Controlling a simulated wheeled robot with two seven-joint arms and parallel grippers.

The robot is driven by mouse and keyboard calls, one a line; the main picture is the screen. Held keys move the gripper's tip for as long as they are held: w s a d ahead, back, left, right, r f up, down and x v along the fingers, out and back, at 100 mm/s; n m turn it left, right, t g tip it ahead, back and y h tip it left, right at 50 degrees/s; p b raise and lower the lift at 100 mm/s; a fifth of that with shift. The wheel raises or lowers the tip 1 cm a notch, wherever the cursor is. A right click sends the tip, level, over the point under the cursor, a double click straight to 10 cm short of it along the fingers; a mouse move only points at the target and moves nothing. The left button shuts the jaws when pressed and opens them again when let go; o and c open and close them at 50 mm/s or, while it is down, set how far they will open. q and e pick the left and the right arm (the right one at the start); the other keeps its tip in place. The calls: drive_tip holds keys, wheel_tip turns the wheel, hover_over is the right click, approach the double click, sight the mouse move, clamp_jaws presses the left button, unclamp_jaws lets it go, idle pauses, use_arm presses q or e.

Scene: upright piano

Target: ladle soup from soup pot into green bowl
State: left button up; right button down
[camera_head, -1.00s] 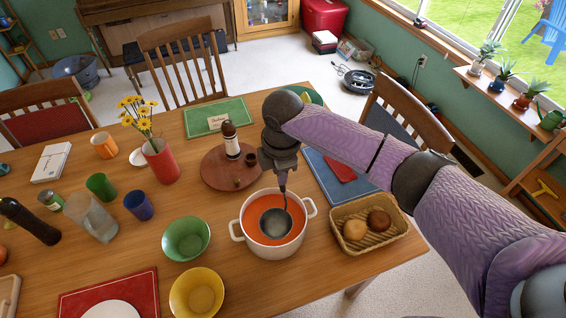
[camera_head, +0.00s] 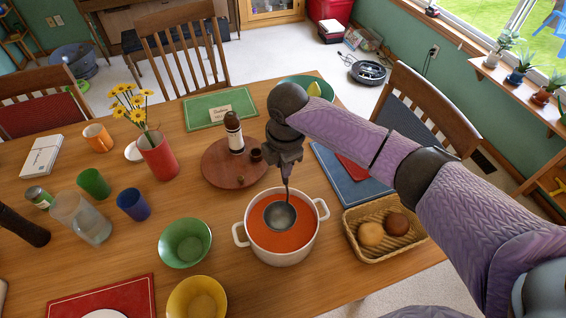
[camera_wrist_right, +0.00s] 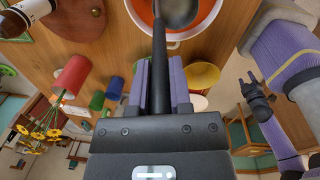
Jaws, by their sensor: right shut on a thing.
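The white two-handled soup pot (camera_head: 281,257) holds orange-red soup (camera_head: 283,240) and stands on the table. My right gripper (camera_head: 287,163) is above the pot's far side, shut on the dark handle of the ladle (camera_head: 280,216). The ladle hangs upright with its grey bowl inside the pot's rim; whether it touches the soup is unclear. In the right wrist view the ladle handle (camera_wrist_right: 159,70) runs between the fingers. The green bowl (camera_head: 185,243) stands left of the pot and looks empty. My left gripper (camera_wrist_right: 258,90) shows small in the wrist view; its jaw opening is unclear.
A yellow bowl (camera_head: 197,298) stands in front of the green bowl. A bread basket (camera_head: 383,253) is close to the pot's right. A round wooden board (camera_head: 222,172) with a bottle (camera_head: 234,135) lies behind. A narrow strip of bare table separates pot and green bowl.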

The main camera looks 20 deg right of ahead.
sight(283, 180)
wheel_tip(283, 180, down, 5)
drive_tip(key=b, duration=0.5)
drive_tip(key=shift+f+b, duration=0.3)
drive_tip(key=shift+f, duration=0.15)
wheel_tip(283, 180, down, 2)
drive_tip(key=shift+f, duration=0.2)
idle(0.5)
